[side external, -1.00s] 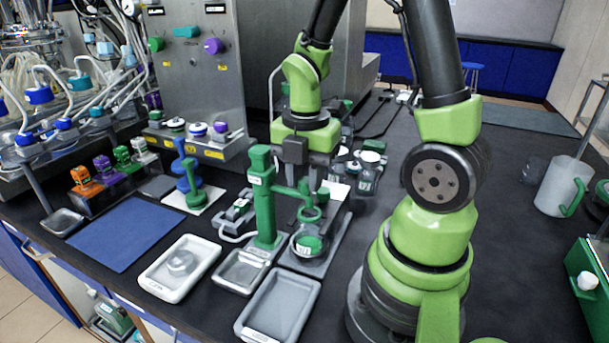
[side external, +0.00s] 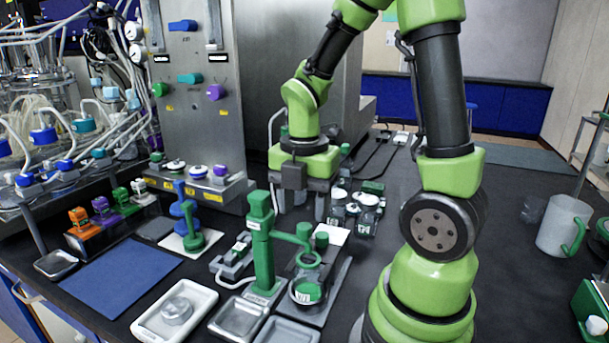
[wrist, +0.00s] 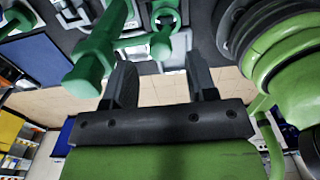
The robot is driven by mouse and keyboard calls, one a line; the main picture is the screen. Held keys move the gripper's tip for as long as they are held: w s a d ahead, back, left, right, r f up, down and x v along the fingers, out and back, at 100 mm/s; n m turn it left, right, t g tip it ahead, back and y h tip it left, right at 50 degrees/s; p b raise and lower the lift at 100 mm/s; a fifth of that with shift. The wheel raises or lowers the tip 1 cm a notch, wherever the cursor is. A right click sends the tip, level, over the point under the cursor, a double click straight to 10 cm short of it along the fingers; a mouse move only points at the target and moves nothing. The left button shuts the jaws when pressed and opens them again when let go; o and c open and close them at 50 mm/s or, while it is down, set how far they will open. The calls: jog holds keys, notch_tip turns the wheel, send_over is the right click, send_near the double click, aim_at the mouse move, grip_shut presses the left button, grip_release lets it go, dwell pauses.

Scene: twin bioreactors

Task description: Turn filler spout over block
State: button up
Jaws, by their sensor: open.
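The green filler (side external: 263,252) is an upright post on a grey base, with a green spout (side external: 288,236) reaching right from its upper part. The spout ends in a ring above a round green-topped piece (side external: 307,292). I cannot tell which piece is the block. My gripper (side external: 299,212) is open and points down, behind and above the spout, apparently holding nothing. In the wrist view its two fingers (wrist: 162,80) are apart, with the green post (wrist: 92,65) beside the left finger and a green knob (wrist: 161,46) beyond the gap.
A white tray with a round dish (side external: 176,311) and a grey tray (side external: 240,318) lie in front. A blue mat (side external: 122,277) is at left, with small coloured blocks behind it. A white mug (side external: 563,225) stands at far right.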

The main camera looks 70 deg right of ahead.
notch_tip(320, 180, up, 7)
jog(key=shift+f, duration=0.15)
dwell(0.5)
jog(key=s+a+r+m+t+y, duration=0.1)
jog(key=s+a+r+m+t, duration=0.1)
jog(key=m, duration=0.9)
jog(key=s+a+r+m+t+y, duration=0.1)
jog(key=s+a+r+m+t, duration=0.2)
jog(key=m, duration=0.8)
jog(key=a+t, duration=0.2)
jog(key=a, duration=0.2)
jog(key=shift+a+r, duration=0.2)
jog(key=shift+r, duration=0.15)
